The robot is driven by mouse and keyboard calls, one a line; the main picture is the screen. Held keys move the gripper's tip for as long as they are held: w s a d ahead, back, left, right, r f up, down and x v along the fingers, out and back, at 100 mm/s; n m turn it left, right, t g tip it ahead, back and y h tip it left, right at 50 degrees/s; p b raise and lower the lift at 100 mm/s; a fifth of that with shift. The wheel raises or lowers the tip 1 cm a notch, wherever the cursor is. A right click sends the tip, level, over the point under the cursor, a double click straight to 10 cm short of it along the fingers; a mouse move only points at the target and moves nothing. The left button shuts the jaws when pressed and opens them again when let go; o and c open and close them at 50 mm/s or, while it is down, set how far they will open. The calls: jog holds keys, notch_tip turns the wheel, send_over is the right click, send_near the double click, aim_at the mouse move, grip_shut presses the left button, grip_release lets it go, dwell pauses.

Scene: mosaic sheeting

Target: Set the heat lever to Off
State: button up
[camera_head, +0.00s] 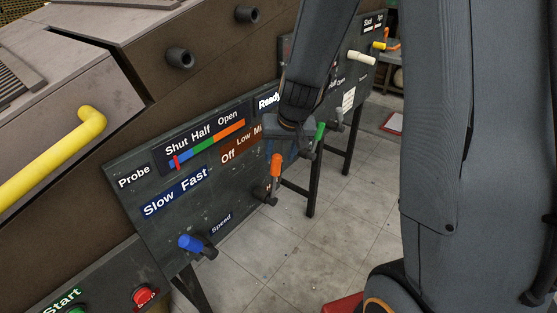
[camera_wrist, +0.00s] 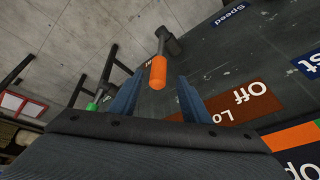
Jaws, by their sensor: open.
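The heat lever (camera_head: 276,168) has an orange handle on a dark pivot and stands out from the dark panel (camera_head: 222,190). Its handle points upward, below a brown strip (camera_head: 241,145) reading Off, Low and a partly hidden "Mi". I cannot tell exactly which mark it lines up with. My gripper (camera_head: 292,150) is open close to the handle's upper end. In the wrist view the orange handle (camera_wrist: 157,72) shows in the gap between the two blue fingers, around their tips. I cannot tell whether they touch it.
A blue speed lever (camera_head: 190,243) stands lower left, a green-handled lever (camera_head: 319,132) just right of my gripper. A yellow rail (camera_head: 55,155), green Start button and red button (camera_head: 146,297) are at left. Tiled floor (camera_head: 320,230) is open in front.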

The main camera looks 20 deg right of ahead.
aim_at(278, 160)
jog(key=b+x, duration=0.1)
jog(key=x, duration=0.1)
jog(key=b+x, duration=0.1)
jog(key=x, duration=0.2)
jog(key=b+x, duration=0.1)
jog(key=x, duration=0.2)
jog(key=shift+w+d+b, duration=0.2)
jog(key=shift+w+b, duration=0.15)
jog(key=shift+w, duration=0.1)
jog(key=shift+c, duration=0.3)
jog(key=shift+r, duration=0.1)
grip_shut()
